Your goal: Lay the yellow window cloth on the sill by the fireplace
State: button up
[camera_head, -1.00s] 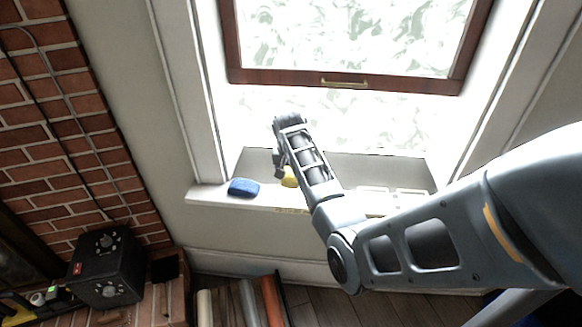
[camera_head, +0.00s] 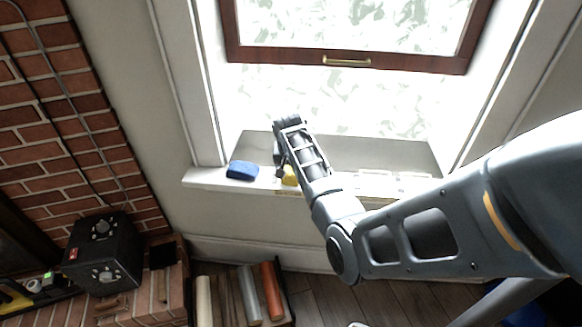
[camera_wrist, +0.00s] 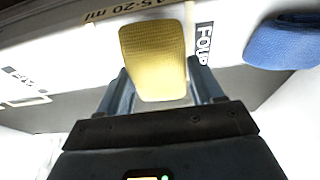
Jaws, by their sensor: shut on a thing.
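The yellow cloth (camera_wrist: 153,62) is a small textured pad between the two fingers of my gripper (camera_wrist: 160,88) in the wrist view. My gripper is shut on it. In the head view the yellow cloth (camera_head: 289,176) shows only in part beside my arm's end, over the white window sill (camera_head: 213,181). Whether the cloth touches the sill cannot be told. My gripper's fingers are mostly hidden by my arm in the head view.
A blue cloth (camera_head: 242,170) lies on the sill just left of my gripper; it also shows in the wrist view (camera_wrist: 284,42). Printed markings lie along the sill. The open window sash (camera_head: 345,67) hangs above. A black box (camera_head: 103,252) stands by the brick fireplace (camera_head: 75,120).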

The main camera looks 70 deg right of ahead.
jog(key=shift+f+b, duration=0.35)
jog(key=shift+f, duration=0.3)
dwell(0.7)
jog(key=o, duration=1)
jog(key=shift+v, duration=3.9)
